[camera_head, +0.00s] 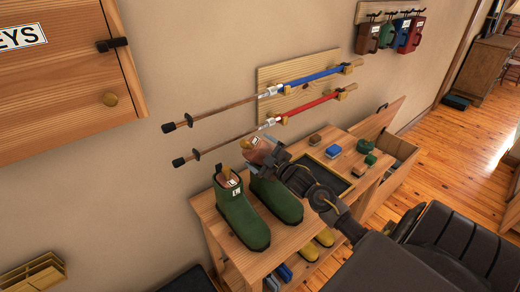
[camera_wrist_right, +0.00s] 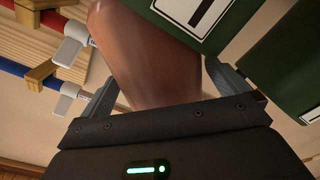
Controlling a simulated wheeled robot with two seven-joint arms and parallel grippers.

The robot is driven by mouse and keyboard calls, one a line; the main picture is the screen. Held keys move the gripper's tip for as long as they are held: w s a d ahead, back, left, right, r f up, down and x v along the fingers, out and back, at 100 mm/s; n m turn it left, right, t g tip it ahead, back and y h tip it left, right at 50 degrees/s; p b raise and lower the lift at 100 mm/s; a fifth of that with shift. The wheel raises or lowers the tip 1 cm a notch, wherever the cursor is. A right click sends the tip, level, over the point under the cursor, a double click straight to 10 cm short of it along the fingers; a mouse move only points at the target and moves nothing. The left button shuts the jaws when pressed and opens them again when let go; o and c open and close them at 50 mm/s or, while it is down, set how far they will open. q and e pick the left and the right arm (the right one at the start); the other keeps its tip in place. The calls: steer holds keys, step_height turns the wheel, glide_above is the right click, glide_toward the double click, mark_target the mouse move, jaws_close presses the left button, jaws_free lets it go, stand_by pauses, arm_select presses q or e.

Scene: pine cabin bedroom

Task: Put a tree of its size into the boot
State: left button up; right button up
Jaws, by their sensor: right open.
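Two green boots stand side by side on the wooden bench (camera_head: 213,222). The left boot (camera_head: 243,215) has a wooden tree (camera_head: 225,175) with a white label showing in its opening. At the top of the right boot (camera_head: 283,203) is another brown tree (camera_head: 259,154) with a label; how deep it sits is hidden. My right gripper (camera_head: 268,158) is at this tree. In the wrist view the brown tree (camera_wrist_right: 145,60) stands between the open fingers, beside green boot material (camera_wrist_right: 245,20) with a white label. My left gripper is not in view.
Blue (camera_head: 322,76) and red (camera_head: 312,104) rods hang on the wall behind. A dark tray (camera_head: 325,172), small brushes and green tins (camera_head: 364,146) lie further right. Yellow shoes (camera_head: 310,252) stand on the lower shelf. A key cabinet (camera_head: 70,60) hangs at upper left.

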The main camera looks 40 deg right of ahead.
steer(key=shift+w, duration=0.75)
steer(key=shift+s, duration=0.1)
steer(key=shift+c, duration=0.4)
steer(key=c, duration=1.2)
steer(key=shift+r, duration=0.1)
